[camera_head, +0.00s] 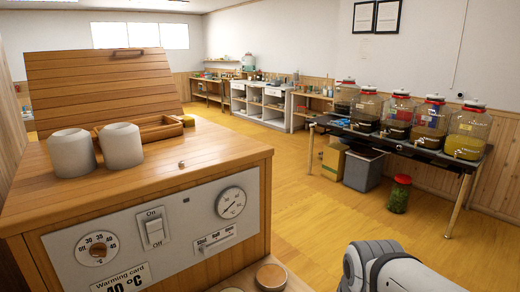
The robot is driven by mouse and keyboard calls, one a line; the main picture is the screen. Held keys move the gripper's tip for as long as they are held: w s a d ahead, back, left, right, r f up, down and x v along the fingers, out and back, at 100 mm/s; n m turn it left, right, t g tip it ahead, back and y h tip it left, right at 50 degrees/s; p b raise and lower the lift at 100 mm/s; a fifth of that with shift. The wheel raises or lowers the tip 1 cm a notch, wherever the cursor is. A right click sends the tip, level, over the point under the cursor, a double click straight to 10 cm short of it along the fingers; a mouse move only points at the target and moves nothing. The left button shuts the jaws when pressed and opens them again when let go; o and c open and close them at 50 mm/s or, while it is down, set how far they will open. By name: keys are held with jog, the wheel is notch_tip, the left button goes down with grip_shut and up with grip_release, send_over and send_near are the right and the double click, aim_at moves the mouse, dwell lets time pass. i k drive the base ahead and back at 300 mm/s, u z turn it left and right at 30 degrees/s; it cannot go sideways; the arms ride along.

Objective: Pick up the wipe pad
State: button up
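I cannot make out a wipe pad in this view. Several tapped glass jars with red and white lids, one of them a jar of yellow liquid (466,135), stand in a row on a dark table (430,158) at the right. My gripper is not in view; only a grey-white rounded part of my own arm shows at the bottom right.
A wooden warming cabinet (150,180) with dials fills the left front; two white cups (121,147) stand on it. A cardboard box (335,161), a grey bin (364,168) and a red-lidded green jar (399,194) are on the floor. The middle floor is clear.

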aim_at(190, 122)
jog(key=z, duration=1.4)
jog(key=i, duration=3.2)
jog(key=u, duration=2.8)
jog(key=i, duration=1.5)
jog(key=z, duration=0.1)
